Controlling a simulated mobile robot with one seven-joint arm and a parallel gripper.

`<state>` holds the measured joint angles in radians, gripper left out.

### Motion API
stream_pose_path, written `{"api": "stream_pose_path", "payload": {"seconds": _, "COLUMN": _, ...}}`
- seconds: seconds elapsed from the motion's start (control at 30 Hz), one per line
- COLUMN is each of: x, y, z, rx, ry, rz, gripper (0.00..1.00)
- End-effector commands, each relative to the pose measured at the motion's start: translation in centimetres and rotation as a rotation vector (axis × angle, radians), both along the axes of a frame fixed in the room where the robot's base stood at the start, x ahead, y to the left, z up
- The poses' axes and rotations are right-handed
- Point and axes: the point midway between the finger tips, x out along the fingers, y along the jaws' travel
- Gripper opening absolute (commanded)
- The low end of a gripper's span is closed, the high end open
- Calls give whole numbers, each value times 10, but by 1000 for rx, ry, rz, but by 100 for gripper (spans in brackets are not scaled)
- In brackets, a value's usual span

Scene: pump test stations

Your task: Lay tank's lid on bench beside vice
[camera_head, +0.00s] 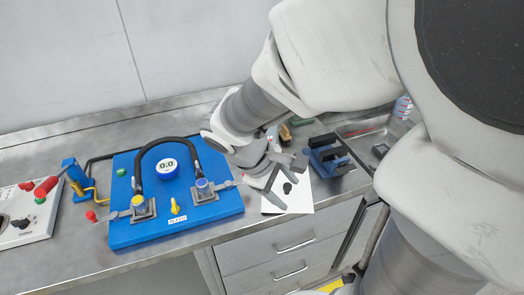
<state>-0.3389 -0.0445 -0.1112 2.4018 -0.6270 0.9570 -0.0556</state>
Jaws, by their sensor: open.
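A flat white plate with a black knob, seemingly the lid (299,202), is near the bench's front edge, right of the blue panel. I cannot tell whether it lies on the bench or on something low. My gripper (292,185) is open above it, with its fingers on either side of the knob in the picture. The gripper covers the plate's upper left part. The blue and black vice (325,154) stands on the bench just to the right and behind. No tank can be clearly made out.
The steel bench (232,230) holds a blue panel (140,234) with a black hose, gauge and valves to the left. A white control box (36,222) is at far left. A sink-like recess (366,138) lies right of the vice. Small items stand behind my gripper.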

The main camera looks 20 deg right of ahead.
Motion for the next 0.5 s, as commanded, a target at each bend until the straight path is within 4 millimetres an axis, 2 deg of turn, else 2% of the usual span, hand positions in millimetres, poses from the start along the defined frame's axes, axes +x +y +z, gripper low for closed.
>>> {"api": "stream_pose_path", "payload": {"seconds": 0.03, "x": -5, "y": 1, "z": 10, "rx": 51, "ry": -48, "rz": -52, "gripper": 63}}
{"api": "stream_pose_path", "payload": {"seconds": 0.5, "x": -48, "y": 30, "z": 88, "rx": 507, "ry": -451, "rz": -452, "gripper": 63}}
